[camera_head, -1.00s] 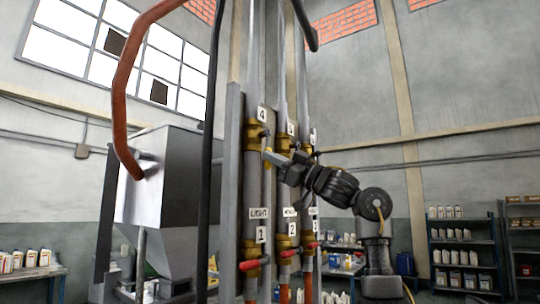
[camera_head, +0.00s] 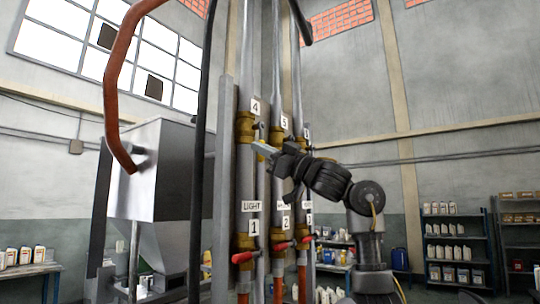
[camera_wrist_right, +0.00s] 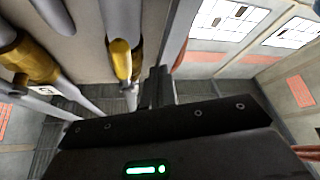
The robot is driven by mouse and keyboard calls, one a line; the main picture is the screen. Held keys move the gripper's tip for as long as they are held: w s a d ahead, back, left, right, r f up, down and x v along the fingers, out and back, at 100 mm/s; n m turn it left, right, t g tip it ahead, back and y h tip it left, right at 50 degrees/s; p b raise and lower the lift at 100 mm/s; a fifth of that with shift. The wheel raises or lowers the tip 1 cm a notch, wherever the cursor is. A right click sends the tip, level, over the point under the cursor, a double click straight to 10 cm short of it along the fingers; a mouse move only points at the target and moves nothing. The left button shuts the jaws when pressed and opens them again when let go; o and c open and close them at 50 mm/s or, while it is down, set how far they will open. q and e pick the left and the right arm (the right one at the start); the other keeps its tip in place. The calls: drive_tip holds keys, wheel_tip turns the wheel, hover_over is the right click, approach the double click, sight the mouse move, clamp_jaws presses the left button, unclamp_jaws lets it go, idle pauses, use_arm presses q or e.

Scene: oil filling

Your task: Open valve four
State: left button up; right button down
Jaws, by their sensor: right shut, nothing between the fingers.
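Valve four is the upper left brass valve (camera_head: 245,128), on a grey pipe under the label 4 (camera_head: 255,107). A yellow handle (camera_head: 264,150) shows just below it, beside my gripper's tip. My right gripper (camera_head: 262,147) reaches in from the right at that height, with its fingers shut and empty. In the right wrist view, a yellow handle (camera_wrist_right: 121,60) stands just left of the shut fingers (camera_wrist_right: 158,85). I cannot tell whether they touch it. My left gripper is in neither view.
Lower valves with red handles (camera_head: 243,257) carry labels 1 and 2. Another upper brass valve (camera_head: 279,138) is close behind my gripper. A black hose (camera_head: 202,130) and a grey hopper (camera_head: 155,170) stand left. Shelves with containers (camera_head: 455,240) are far right.

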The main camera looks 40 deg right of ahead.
drive_tip(key=s+d+b, duration=0.2)
drive_tip(key=s+d, duration=0.3)
drive_tip(key=s, duration=0.3)
drive_tip(key=shift+d, duration=0.1)
drive_tip(key=shift+s+r, duration=0.1)
idle(0.4)
